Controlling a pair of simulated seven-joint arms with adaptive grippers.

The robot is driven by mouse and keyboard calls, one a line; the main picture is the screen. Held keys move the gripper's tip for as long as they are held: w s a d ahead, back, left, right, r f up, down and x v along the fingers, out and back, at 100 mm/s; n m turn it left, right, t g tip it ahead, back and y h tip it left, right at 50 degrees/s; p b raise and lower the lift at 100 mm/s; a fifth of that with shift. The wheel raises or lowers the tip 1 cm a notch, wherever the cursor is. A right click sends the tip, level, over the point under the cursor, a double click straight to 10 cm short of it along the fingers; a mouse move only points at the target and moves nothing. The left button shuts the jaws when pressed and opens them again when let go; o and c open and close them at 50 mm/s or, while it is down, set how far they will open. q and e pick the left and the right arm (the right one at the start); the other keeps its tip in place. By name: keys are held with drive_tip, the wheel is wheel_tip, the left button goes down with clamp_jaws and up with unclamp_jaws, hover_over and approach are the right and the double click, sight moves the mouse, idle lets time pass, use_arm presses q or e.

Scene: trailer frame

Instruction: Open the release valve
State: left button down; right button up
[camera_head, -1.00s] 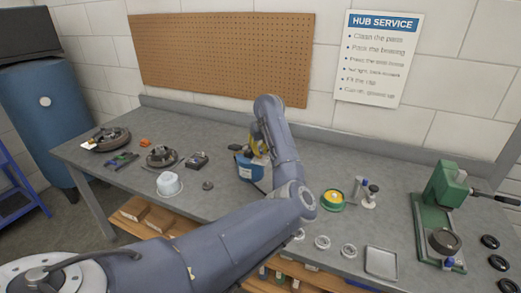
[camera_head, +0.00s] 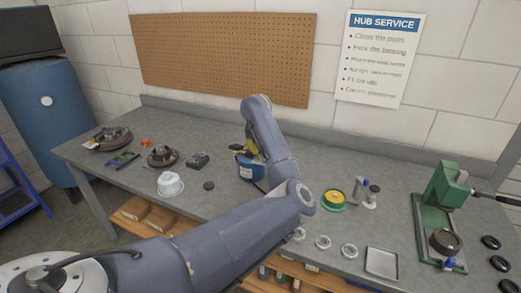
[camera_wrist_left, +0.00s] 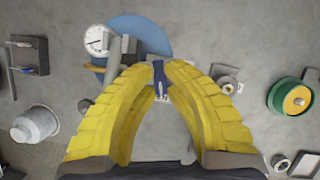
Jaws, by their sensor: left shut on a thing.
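A blue round unit (camera_head: 246,169) with a pale label stands mid-bench in the head view, partly hidden by my left arm. In the left wrist view the blue unit (camera_wrist_left: 150,32) lies beyond the fingers, with a white dial gauge (camera_wrist_left: 97,40) and a grey fitting at its side. My left gripper (camera_wrist_left: 161,78) has its yellow fingers closed in on a small dark-blue lever-like piece (camera_wrist_left: 159,73). Whether this piece is the release valve's handle I cannot tell. In the head view the fingers are mostly hidden behind my arm. My right gripper is not in view.
A white tub (camera_head: 171,184) and hub parts (camera_head: 163,156) lie left of the blue unit. A green-and-yellow round tin (camera_head: 333,200), a metal tray (camera_head: 381,262) and a green press (camera_head: 440,215) stand to the right. A pegboard (camera_head: 220,55) hangs behind.

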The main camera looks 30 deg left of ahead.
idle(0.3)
use_arm(q)
drive_tip(key=c, duration=1.4)
unclamp_jaws()
drive_tip(key=shift+c, duration=0.2)
drive_tip(key=v, duration=0.8)
